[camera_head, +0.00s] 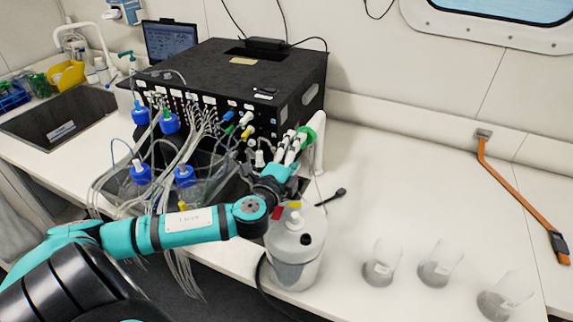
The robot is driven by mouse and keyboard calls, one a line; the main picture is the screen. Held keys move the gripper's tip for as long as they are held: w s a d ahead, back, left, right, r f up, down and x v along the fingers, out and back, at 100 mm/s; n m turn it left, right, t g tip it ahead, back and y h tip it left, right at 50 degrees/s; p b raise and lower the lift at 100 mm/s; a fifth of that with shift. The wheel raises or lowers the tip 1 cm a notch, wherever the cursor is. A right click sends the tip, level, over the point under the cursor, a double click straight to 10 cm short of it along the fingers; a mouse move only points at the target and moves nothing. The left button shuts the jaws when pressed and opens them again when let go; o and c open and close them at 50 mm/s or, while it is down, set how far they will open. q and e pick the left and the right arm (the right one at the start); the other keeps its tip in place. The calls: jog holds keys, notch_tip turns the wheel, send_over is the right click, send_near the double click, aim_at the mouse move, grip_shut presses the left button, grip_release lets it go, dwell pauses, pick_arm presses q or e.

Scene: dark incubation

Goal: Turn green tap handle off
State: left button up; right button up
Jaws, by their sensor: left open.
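A green handle (318,124) sits on top of a white upright fitting (319,157) beside the right end of the black box. My left gripper (294,144) reaches up to it from the left, with its fingers open. The fingertips are at the left side of the green handle and overlap it in the picture. I cannot tell whether they touch it. The gripper hides part of the handle and fitting. My right gripper is not in view.
A black instrument box (230,75) with tubes and blue-capped bottles (186,177) stands behind my left arm. A white canister (293,262) is below the gripper. Three clear beakers (441,263) stand at the right. The counter (400,160) behind them is mostly clear.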

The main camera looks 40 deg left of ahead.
pick_arm(q)
jog(key=shift+v, duration=2.8)
